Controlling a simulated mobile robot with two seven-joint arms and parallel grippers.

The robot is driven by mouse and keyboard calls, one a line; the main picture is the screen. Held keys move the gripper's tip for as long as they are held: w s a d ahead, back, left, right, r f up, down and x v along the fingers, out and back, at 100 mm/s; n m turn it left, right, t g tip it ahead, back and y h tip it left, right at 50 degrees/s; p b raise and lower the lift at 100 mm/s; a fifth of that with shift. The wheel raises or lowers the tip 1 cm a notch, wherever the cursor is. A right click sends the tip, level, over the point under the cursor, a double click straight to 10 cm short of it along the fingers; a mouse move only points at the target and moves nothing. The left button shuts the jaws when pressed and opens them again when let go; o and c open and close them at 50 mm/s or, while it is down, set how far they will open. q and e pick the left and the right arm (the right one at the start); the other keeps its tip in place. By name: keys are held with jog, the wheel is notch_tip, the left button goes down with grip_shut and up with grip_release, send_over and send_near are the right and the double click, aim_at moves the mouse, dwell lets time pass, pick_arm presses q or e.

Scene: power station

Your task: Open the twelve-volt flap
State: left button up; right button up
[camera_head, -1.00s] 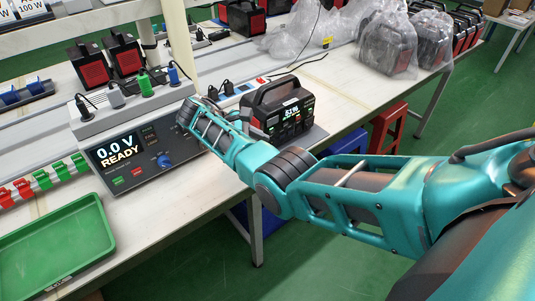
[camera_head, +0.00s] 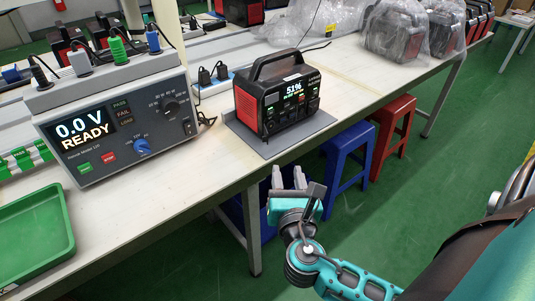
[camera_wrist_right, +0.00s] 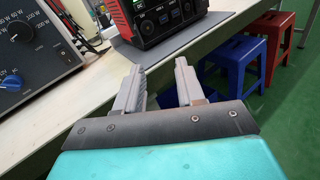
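The black power station (camera_head: 280,97) with red side panels and a top handle stands upright on a grey mat (camera_head: 245,137) on the bench. Its front screen reads 51%. The twelve-volt flap is too small to tell apart on the front panel. In the right wrist view the lower front of the power station (camera_wrist_right: 165,20) shows, cut off at the top. My right gripper (camera_head: 289,178) is in front of the bench edge, below and apart from the power station. Its two fingers (camera_wrist_right: 158,85) are parted with nothing between them. My left gripper is not in view.
A grey load meter (camera_head: 120,125) reading 0.0 V READY stands left of the power station, with plugs on top. A green tray (camera_head: 35,238) lies at the lower left. Blue (camera_head: 347,160) and red (camera_head: 393,130) stools stand beside the bench. Bagged units (camera_head: 390,35) stand behind.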

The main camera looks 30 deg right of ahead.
aim_at(265, 138)
jog(key=w+n, duration=0.1)
jog(key=w, duration=0.2)
jog(key=w+d+r+n+t+y, duration=0.1)
jog(key=w, duration=0.2)
jog(key=w+n+y+b, duration=0.1)
jog(key=w, duration=0.3)
jog(key=shift+d+r+t, duration=0.15)
jog(key=shift+d+t, duration=0.15)
jog(key=shift+t, duration=0.1)
grip_shut()
